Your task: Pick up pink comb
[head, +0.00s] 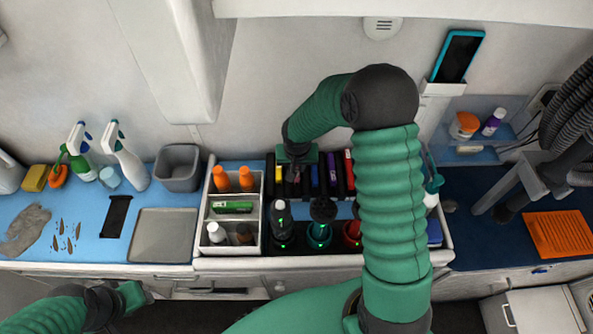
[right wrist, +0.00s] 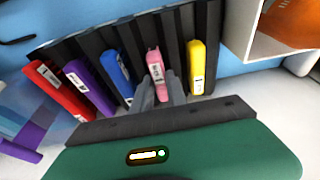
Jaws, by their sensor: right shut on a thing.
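The pink comb (right wrist: 155,62) stands in a black slotted rack (right wrist: 129,38), between a blue one (right wrist: 117,70) and a yellow one (right wrist: 195,68). My right gripper (right wrist: 161,90) has its grey fingers on either side of the pink comb's near end and is shut on it. The comb still sits among the rack's dividers. In the head view my right gripper (head: 297,160) is over the rack and mostly hides the pink comb. My left gripper (head: 135,296) is low at the left, away from the rack; its jaw state is unclear.
Purple (right wrist: 88,86) and red (right wrist: 58,88) items stand in nearby slots. A white organiser (head: 204,232) with bottles is left of the rack. Several dark-handled tools (head: 320,230) stand in front of it. A grey tray (head: 163,236) lies further left.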

